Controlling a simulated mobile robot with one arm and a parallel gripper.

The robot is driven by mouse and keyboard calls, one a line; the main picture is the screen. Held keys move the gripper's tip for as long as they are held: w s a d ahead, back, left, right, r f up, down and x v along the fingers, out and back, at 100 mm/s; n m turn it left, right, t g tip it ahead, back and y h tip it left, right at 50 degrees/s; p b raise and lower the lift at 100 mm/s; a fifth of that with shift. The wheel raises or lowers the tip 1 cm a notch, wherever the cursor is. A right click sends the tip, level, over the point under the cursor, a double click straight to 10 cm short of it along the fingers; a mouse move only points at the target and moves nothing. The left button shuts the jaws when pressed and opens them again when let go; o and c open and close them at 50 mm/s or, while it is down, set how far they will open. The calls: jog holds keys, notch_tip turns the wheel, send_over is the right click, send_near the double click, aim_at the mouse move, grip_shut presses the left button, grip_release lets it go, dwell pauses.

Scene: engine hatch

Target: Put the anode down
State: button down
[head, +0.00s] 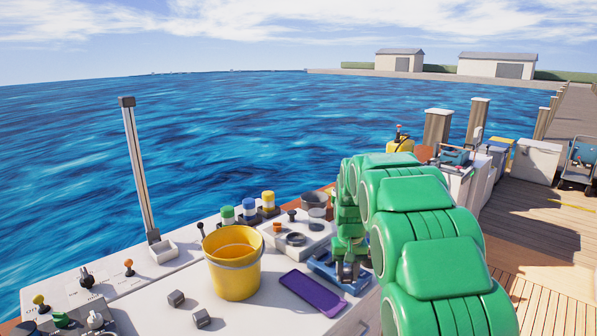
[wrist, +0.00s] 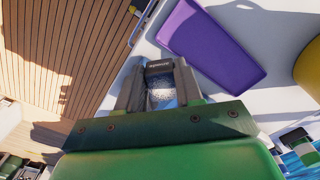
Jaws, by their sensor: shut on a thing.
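My gripper (wrist: 160,80) is shut on a small piece between its two dark fingers, which I take to be the anode (wrist: 162,97). It shows as a speckled grey face, and a dark part with pale lettering (wrist: 160,66) sits beyond it at the fingertips. In the head view my gripper (head: 349,270) points down over a blue tray (head: 325,267) on the white deck top, and the anode is hidden there. I cannot tell whether the anode touches the tray.
A purple slab (head: 312,292) lies just left of the tray; it also shows in the wrist view (wrist: 210,42). A yellow bucket (head: 233,278) and two grey cubes (head: 201,318) stand farther left. Planked floor lies right.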

jog(key=shift+w+d+f, duration=0.1)
jog(key=shift+w+d, duration=0.15)
jog(key=shift+d, duration=0.25)
jog(key=shift+w+a+m, duration=0.15)
jog(key=shift+a+m, duration=0.05)
jog(key=shift+m, duration=0.2)
jog(key=w+a+r+m, duration=0.3)
jog(key=a+m, duration=0.3)
jog(key=a, duration=0.2)
jog(key=m, duration=2)
send_near(235, 264)
jog(key=w+d+f, duration=0.2)
jog(key=w, duration=0.3)
notch_tip(235, 264, down, 7)
jog(key=shift+a+f, duration=0.15)
jog(key=shift+a, duration=0.05)
jog(key=shift+f, duration=0.15)
jog(key=c, duration=0.7)
grip_release()
jog(key=shift+w, duration=0.1)
jog(key=shift+c, duration=0.2)
